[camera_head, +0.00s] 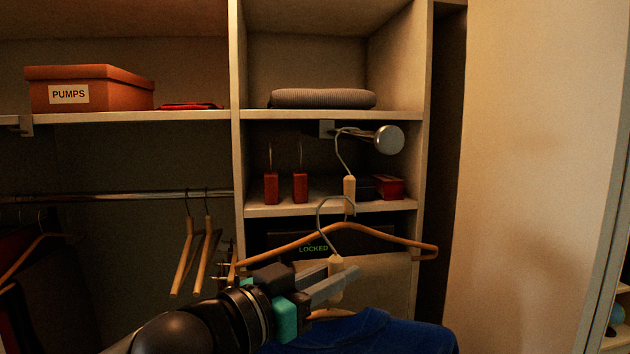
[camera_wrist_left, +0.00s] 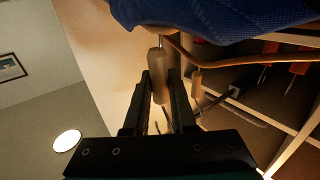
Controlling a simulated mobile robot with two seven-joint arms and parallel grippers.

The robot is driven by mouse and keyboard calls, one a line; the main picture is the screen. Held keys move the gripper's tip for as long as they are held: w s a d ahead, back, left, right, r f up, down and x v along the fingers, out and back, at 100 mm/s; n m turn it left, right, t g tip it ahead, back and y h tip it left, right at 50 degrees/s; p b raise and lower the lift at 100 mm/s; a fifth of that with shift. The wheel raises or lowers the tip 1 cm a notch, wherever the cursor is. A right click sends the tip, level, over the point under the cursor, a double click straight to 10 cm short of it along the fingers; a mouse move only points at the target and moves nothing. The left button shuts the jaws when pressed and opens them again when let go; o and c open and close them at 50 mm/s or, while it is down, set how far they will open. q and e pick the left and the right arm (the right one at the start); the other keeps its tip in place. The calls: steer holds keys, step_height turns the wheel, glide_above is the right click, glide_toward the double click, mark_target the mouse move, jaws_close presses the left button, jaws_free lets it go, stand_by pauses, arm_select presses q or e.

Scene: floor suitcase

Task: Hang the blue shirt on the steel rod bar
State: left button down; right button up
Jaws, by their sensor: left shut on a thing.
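The blue shirt (camera_head: 375,333) hangs on a wooden hanger at the bottom of the head view; its lower part is cut off. My left gripper (camera_head: 338,284) is shut on the wooden neck of this hanger (camera_head: 335,266), just below its metal hook. The wrist view shows the fingers (camera_wrist_left: 160,88) on both sides of the neck (camera_wrist_left: 159,70), with the blue shirt (camera_wrist_left: 215,15) beyond. A long steel rod (camera_head: 110,196) runs across the left bay. A short steel rod with a round end (camera_head: 389,139) sticks out under the right shelf. My right gripper is not in view.
An empty wooden hanger (camera_head: 385,233) hangs from the short rod, behind the held hook. Two bare hangers (camera_head: 190,256) and dark clothes (camera_head: 15,305) hang on the long rod, with free rod between them. A dark safe (camera_head: 285,240) reads LOCKED. A pale panel (camera_head: 535,180) stands right.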

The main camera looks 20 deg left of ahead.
arm_select(q)
step_height(320, 180, up, 12)
steer(key=a+p, duration=0.2)
steer(key=p, duration=0.1)
steer(key=shift+s+a, duration=0.25)
steer(key=shift+s, duration=0.15)
steer(key=w+d+f+p, duration=0.2)
steer(key=w+d+p, duration=0.2)
steer(key=w, duration=0.3)
steer(key=shift+w+f+p, duration=0.25)
steer(key=shift+f+p, duration=0.15)
steer(key=shift+p, duration=0.25)
steer(key=shift+f, duration=0.25)
stand_by(0.7)
